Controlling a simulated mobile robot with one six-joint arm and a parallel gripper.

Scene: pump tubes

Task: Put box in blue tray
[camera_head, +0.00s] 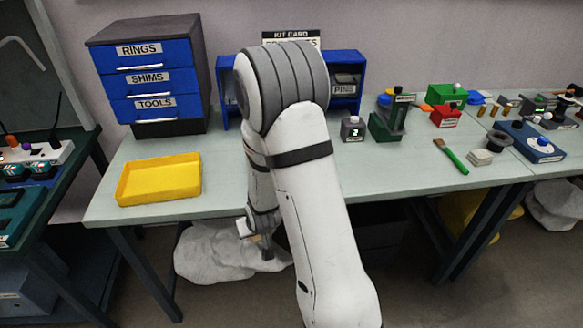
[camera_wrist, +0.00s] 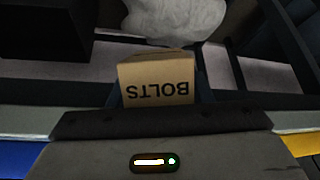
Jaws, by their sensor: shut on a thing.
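A cardboard box marked BOLTS (camera_wrist: 157,82) is held between the fingers of my gripper (camera_wrist: 158,98) in the wrist view. No blue tray shows clearly in the head view, where my arm hides the middle of the table.
A yellow tray (camera_head: 160,180) sits left on the table, below a blue drawer unit (camera_head: 148,75). A blue shelf (camera_head: 348,82) stands behind my arm. A grey bin (camera_head: 353,128), green fixture (camera_head: 388,122), brush (camera_head: 452,157) and several parts occupy the right.

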